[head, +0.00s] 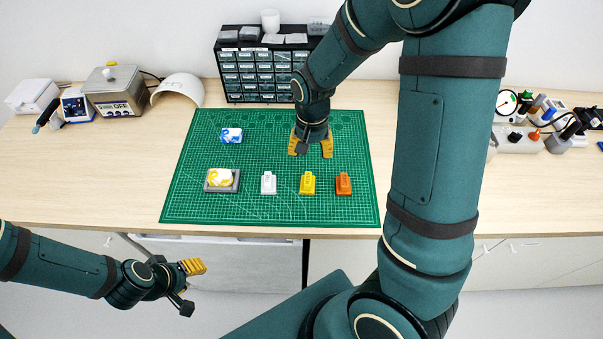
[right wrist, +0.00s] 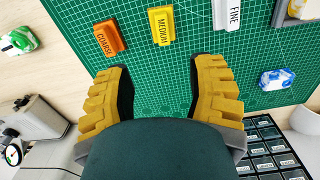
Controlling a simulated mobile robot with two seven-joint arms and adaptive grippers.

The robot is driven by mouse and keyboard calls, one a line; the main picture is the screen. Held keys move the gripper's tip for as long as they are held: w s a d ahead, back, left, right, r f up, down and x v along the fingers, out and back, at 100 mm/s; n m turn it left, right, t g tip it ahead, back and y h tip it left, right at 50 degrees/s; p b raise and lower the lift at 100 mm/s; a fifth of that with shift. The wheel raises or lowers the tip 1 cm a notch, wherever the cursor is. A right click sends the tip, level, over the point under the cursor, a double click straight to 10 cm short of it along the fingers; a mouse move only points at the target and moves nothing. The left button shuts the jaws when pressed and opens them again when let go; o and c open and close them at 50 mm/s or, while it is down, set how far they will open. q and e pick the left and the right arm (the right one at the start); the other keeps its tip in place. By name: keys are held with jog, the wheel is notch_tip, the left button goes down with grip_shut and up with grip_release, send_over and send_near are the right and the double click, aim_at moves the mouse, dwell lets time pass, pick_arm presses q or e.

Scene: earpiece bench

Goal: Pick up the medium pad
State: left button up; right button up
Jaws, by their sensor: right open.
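The medium pad (head: 307,183) is a yellow block standing on the green mat, between the white fine pad (head: 268,183) and the orange coarse pad (head: 343,184). In the right wrist view the medium pad (right wrist: 161,27) shows its label, ahead of the gap between my fingers. My right gripper (head: 311,150) is open and empty over the mat, behind the medium pad and apart from it; its two yellow fingers also show in the right wrist view (right wrist: 161,92). My left gripper (head: 191,268) hangs in front of the bench, away from the pads; its opening is unclear.
On the green mat (head: 205,130) lie a blue-and-white piece (head: 231,135) and a yellow-and-white piece on a grey tray (head: 235,187). A dark drawer cabinet (head: 238,99) stands behind. Devices stand at the left, and a holder with tools at the right. The mat's front strip is clear.

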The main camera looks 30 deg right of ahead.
aim_at(308, 178)
jog(key=f, duration=0.8)
jog(key=shift+s+b, duration=0.2)
jog(key=shift+b, duration=0.15)
jog(key=f, duration=0.5)
jog(key=shift+w+a, duration=0.2)
jog(key=shift+w, duration=0.1)
grip_shut()
